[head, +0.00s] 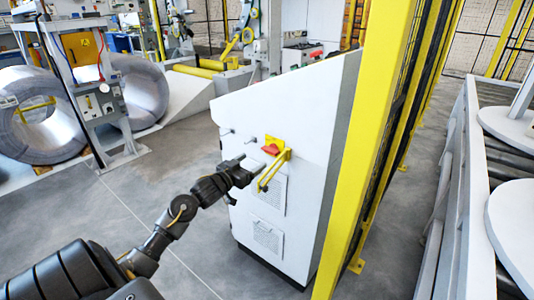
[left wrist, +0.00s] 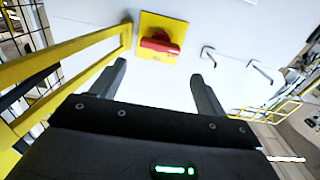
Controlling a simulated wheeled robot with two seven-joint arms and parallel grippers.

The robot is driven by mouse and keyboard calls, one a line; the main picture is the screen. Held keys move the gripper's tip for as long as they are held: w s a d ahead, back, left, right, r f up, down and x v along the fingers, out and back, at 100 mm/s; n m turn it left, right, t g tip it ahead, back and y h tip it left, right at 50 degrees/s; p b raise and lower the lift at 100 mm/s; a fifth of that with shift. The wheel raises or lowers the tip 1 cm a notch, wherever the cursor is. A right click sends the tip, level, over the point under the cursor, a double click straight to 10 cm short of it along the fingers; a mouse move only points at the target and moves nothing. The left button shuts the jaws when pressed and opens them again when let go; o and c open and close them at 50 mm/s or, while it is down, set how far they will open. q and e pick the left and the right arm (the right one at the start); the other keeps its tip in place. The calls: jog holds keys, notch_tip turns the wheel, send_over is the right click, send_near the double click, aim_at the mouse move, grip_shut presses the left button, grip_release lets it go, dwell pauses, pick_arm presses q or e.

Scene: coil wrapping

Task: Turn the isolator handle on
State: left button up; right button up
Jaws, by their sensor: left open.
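The isolator handle (head: 271,149) is a red knob on a yellow plate (head: 281,146) on the side of a white cabinet (head: 300,105). In the left wrist view the red handle (left wrist: 158,43) lies across the yellow plate (left wrist: 172,26), ahead of my fingers. My left gripper (head: 250,164) is in front of the cabinet, just left of and below the handle. In the left wrist view its two fingers (left wrist: 160,82) are spread, with nothing between them. The handle is beyond the fingertips, apart from them. My right gripper is not seen.
A yellow bar guard (head: 270,172) sticks out beside the plate; it is close to my left finger in the left wrist view (left wrist: 60,85). Small hooks (head: 238,135) are on the cabinet. A yellow fence post (head: 375,130) stands right.

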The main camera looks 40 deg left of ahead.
aim_at(268, 152)
pick_arm(q)
jog(key=w, duration=0.8)
jog(key=shift+w+a, duration=0.1)
jog(key=shift+w, duration=0.65)
jog(key=c, duration=0.6)
jog(key=shift+c, duration=0.5)
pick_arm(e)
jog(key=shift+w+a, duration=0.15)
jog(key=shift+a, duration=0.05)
